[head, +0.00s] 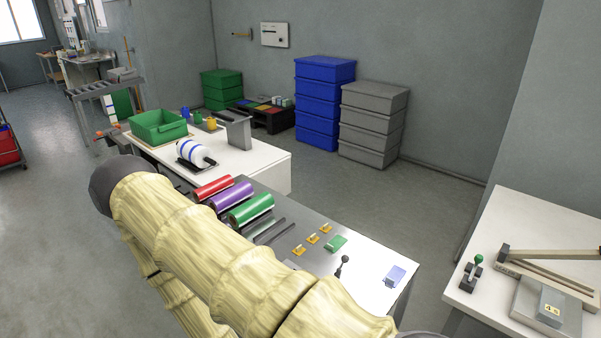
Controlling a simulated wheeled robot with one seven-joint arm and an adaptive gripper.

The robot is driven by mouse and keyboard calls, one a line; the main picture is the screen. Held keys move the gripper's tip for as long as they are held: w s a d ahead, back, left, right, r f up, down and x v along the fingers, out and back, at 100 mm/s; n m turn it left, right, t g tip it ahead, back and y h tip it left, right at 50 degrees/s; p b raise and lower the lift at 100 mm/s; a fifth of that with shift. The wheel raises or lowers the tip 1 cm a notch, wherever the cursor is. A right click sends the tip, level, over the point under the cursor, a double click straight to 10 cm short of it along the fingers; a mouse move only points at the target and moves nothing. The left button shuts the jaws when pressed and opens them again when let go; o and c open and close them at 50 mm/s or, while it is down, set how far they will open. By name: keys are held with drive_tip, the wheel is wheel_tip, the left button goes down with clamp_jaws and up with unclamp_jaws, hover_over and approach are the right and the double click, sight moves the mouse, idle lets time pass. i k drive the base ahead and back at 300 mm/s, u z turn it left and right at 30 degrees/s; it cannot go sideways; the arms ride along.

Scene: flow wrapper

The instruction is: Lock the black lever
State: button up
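My arm, in a pale yellow ribbed cover, crosses the picture from the left down to the bottom middle. My gripper is out of view past the bottom edge.
Red, purple and green rolls (251,209), yellow pieces (312,239), a green block (336,243) and a blue piece (396,275) lie around the lever. A green-knobbed lever (472,272) stands on the white right table (520,222). Floor lies between the tables.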

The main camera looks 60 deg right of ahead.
sight(344, 258)
drive_tip(key=i, duration=1.9)
drive_tip(key=z, duration=3.65)
drive_tip(key=i, duration=0.5)
drive_tip(key=z, duration=0.35)
drive_tip(key=k, duration=1.15)
drive_tip(key=u, duration=0.2)
